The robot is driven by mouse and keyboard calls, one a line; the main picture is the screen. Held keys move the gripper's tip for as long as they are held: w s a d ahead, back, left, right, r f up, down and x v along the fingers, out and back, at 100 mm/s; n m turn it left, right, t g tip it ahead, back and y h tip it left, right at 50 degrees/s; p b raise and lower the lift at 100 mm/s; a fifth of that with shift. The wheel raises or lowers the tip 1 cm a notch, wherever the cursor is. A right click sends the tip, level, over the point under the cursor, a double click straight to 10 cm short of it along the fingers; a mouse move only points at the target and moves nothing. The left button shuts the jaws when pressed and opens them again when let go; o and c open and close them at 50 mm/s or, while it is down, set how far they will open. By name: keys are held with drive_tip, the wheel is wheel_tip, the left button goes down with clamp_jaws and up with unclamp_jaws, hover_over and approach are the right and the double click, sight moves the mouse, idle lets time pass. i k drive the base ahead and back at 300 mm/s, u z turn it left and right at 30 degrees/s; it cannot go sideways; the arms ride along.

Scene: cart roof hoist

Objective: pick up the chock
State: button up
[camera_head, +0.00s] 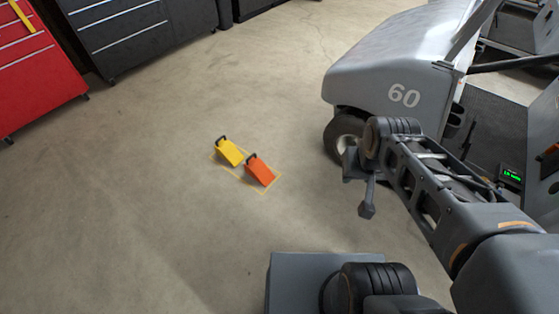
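Two wedge-shaped chocks lie side by side on the concrete floor, a yellow chock (229,152) on the left and an orange chock (260,171) on the right. Each has a dark loop handle at its upper left end. Both are inside a thin yellow outlined rectangle on the floor. My gripper (367,210) hangs from my arm to the right of the chocks, clearly apart from them. It looks small and edge-on, so I cannot make out its finger gap. Nothing is visible in it.
A grey cart (400,75) marked 60 stands at the upper right, its front wheel (342,135) near my arm. A red tool cabinet (35,75) and a dark tool cabinet (135,35) stand at the upper left. The floor around the chocks is clear.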

sight(254, 167)
drive_tip(key=z, duration=0.1)
drive_tip(key=i, duration=0.55)
drive_tip(key=u, duration=1.2)
drive_tip(key=i, duration=0.75)
drive_tip(key=u, duration=0.7)
drive_tip(key=i, duration=0.45)
drive_tip(key=u, duration=0.15)
